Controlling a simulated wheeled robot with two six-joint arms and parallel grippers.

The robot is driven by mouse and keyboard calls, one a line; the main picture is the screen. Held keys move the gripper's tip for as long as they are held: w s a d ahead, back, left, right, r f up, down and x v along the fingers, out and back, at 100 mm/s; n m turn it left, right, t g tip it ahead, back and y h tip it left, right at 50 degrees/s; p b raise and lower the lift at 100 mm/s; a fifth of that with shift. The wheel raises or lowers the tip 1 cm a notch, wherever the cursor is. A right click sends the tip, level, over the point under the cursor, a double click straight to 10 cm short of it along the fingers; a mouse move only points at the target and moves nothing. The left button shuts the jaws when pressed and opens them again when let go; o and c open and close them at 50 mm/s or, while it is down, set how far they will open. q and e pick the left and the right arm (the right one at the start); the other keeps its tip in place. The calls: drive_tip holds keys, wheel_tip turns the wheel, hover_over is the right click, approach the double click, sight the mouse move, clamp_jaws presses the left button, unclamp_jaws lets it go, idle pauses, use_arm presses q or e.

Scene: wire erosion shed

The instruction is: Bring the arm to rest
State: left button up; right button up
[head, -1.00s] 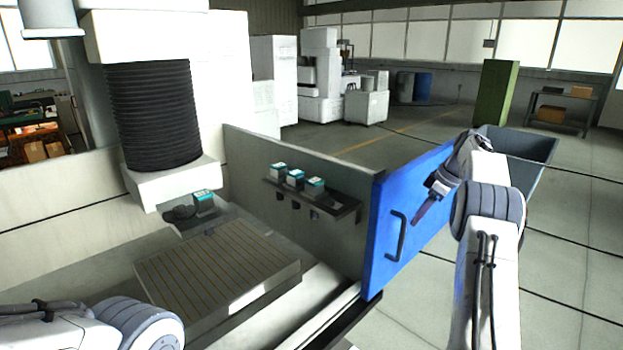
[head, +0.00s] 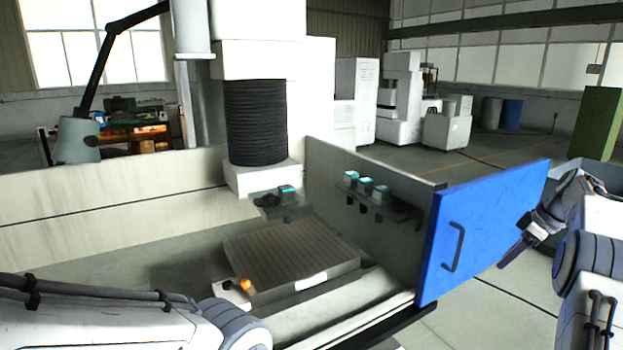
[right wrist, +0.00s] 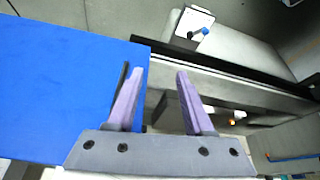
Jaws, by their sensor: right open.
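My right arm comes in at the right edge of the head view. Its gripper (head: 517,248) is open and empty, to the right of the dark handle (head: 453,247) on the blue door (head: 485,225). In the right wrist view the two purple fingers (right wrist: 160,100) stand apart with nothing between them. The blue door (right wrist: 60,90) fills the left of that view, and a dark bar, likely the handle, shows beside the left finger. My left arm lies across the lower left of the head view; its gripper is not visible.
The machine basin holds a slotted plate (head: 290,255) and an orange knob (head: 245,285). A shelf (head: 385,208) with several teal-topped blocks is on the inner wall. A green cabinet (head: 598,125) stands at the back right.

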drive_tip(key=w+a+r+g, duration=0.1)
drive_tip(key=a+r+g, duration=0.15)
drive_tip(key=a, duration=1.65)
drive_tip(key=s+a+r, duration=0.1)
drive_tip(key=s+a, duration=0.2)
drive_tip(key=a, duration=0.5)
drive_tip(key=s+a+r, duration=0.1)
drive_tip(key=s+a, duration=0.3)
drive_tip(key=a, duration=0.4)
drive_tip(key=s+a, duration=0.8)
drive_tip(key=s, duration=0.1)
drive_tip(key=s+a+f+h, duration=0.1)
drive_tip(key=s+f, duration=0.2)
drive_tip(key=s, duration=0.8)
drive_tip(key=s+a+f+g, duration=0.1)
drive_tip(key=s+f, duration=0.3)
drive_tip(key=s, duration=0.7)
drive_tip(key=shift+s+a+h, duration=0.4)
drive_tip(key=shift+a, duration=0.2)
